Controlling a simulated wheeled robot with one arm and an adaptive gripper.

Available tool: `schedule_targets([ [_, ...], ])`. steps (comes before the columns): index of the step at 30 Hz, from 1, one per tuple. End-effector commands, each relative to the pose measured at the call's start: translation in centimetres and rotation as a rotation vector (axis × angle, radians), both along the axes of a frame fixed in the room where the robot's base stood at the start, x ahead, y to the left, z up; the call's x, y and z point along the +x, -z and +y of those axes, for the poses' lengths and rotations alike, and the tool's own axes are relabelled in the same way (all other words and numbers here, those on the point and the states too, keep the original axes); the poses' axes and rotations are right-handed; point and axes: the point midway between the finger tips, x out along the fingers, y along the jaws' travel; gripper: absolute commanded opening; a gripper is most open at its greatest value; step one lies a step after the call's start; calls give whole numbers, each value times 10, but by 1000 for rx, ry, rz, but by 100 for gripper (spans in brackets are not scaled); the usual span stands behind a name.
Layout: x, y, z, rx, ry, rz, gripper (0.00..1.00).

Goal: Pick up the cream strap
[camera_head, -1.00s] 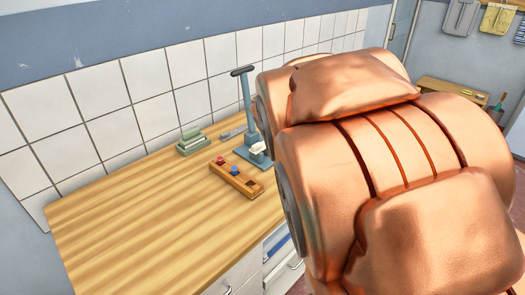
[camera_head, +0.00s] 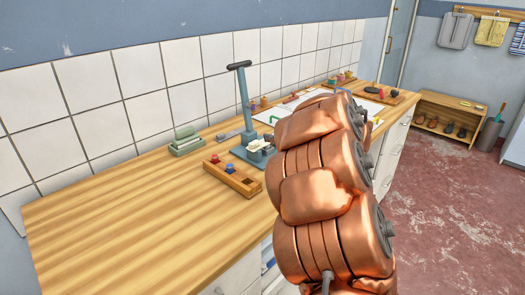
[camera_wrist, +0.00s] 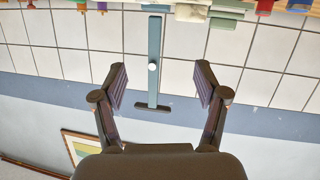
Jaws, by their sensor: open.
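A small cream piece, which looks like the cream strap (camera_head: 260,144), lies at the foot of a blue-grey lever stand (camera_head: 245,105) on the wooden counter (camera_head: 120,220). Its exact shape is too small to tell. In the wrist view, which is upside down, a cream piece (camera_wrist: 193,13) shows at the top edge, just right of the stand (camera_wrist: 154,50). My gripper (camera_wrist: 160,64) is open and empty, its fingers apart on either side of the stand's upright in the picture. The gripper is not visible in the head view, where my copper arm covers part of the counter.
A wooden block with red and blue knobs (camera_head: 234,179) sits in front of the stand. A green stack (camera_head: 186,141) is to its left. A white sheet and small items lie farther along the counter. The left counter is clear. A tiled wall (camera_head: 140,90) runs behind.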

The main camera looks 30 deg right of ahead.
Motion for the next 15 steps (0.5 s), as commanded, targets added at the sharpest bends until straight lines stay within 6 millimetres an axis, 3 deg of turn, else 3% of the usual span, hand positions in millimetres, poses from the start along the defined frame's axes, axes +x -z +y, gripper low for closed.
schedule_targets([
  [1,-3,16,1,32,-31,8,73],
  [4,-8,30,9,82,-88,15,73],
  [8,-9,36,16,113,-128,20,73],
  [15,10,42,23,117,-134,20,73],
])
